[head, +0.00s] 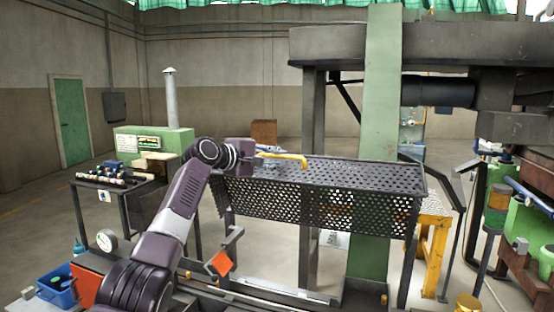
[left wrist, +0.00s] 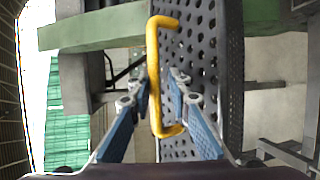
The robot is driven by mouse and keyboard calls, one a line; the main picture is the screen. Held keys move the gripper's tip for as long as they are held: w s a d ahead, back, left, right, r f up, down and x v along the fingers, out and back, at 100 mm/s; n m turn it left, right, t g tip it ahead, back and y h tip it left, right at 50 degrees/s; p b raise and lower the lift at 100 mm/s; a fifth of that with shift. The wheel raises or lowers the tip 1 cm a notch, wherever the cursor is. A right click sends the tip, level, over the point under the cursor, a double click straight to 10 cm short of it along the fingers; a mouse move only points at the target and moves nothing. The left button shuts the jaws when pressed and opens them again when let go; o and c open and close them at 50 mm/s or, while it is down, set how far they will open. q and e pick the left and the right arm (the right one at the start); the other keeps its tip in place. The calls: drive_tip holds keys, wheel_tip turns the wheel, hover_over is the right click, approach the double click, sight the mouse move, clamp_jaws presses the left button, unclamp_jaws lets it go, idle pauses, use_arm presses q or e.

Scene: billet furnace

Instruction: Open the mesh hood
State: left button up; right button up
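The mesh hood (head: 330,205) is a dark perforated cover with a flat top and a hanging front face. It is down over the frame in the middle of the head view. Its yellow handle (head: 284,155) is on the top near the left end. The handle also shows upright in the left wrist view (left wrist: 154,75), in front of the perforated plate (left wrist: 200,25). My left gripper (left wrist: 160,84) is open, with its blue fingers on either side of the handle. The left finger looks very near the bar; contact is unclear. My right gripper is not in view.
A green post (head: 382,130) stands right behind the hood, under heavy dark machinery. A dark table (head: 120,190) with tools is at the left. A yellow stand (head: 434,235) is at the right. Open floor (head: 35,225) lies at the far left.

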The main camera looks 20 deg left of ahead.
use_arm(q)
drive_tip(key=v, duration=1.2)
idle(0.6)
